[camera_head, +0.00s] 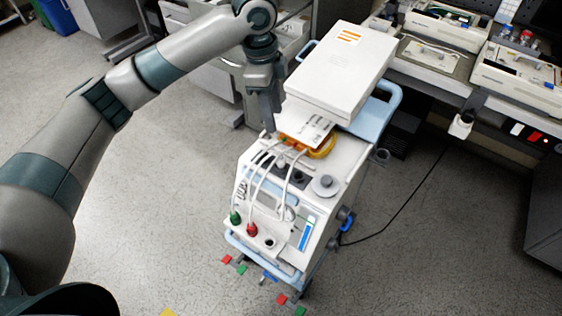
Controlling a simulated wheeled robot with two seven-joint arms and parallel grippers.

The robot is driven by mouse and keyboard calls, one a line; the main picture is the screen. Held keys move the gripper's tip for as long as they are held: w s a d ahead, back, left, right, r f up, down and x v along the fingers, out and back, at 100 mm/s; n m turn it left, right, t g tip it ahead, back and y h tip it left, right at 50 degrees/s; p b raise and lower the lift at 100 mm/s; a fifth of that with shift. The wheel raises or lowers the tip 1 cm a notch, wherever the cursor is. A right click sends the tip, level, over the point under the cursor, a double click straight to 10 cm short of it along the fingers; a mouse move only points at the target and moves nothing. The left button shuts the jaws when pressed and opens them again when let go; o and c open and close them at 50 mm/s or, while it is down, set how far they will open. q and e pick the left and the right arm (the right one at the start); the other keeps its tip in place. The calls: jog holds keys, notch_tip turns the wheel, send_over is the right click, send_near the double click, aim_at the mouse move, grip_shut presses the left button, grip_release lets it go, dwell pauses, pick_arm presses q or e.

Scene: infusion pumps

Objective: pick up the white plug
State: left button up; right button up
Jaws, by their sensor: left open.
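A white pump machine (315,215) with light-blue trim stands on the floor in the middle. One cable ends at a green plug (235,217) and another at a red plug (252,230). A third cable runs lower on the front; I cannot clearly make out a white plug at its end. My left gripper (272,128) points down above the machine's back left corner, near the cable tops. It is open; I see nothing held. My right gripper is out of view.
A large white box (340,68) lies on the machine's top at the back, close to my left gripper. A white connector block (461,125) hangs at the bench (505,105) on the right, with a black cable (405,200) running to the machine.

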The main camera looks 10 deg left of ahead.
aim_at(280, 155)
pick_arm(q)
jog(key=f, duration=0.3)
jog(key=d+f+p, duration=0.1)
jog(key=f, duration=0.3)
jog(key=f+p, duration=0.1)
jog(key=f, duration=0.3)
jog(key=shift+d+f, duration=0.2)
jog(key=shift+f, duration=0.65)
jog(key=f, duration=0.1)
jog(key=f+p, duration=0.1)
jog(key=f, duration=0.2)
jog(key=shift+d, duration=0.3)
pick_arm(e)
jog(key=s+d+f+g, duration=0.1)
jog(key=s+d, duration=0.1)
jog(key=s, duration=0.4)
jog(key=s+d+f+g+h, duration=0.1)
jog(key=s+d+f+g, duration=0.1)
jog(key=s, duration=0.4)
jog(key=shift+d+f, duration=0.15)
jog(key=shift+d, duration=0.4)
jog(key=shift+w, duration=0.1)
pick_arm(q)
jog(key=shift+c, duration=0.9)
grip_shut()
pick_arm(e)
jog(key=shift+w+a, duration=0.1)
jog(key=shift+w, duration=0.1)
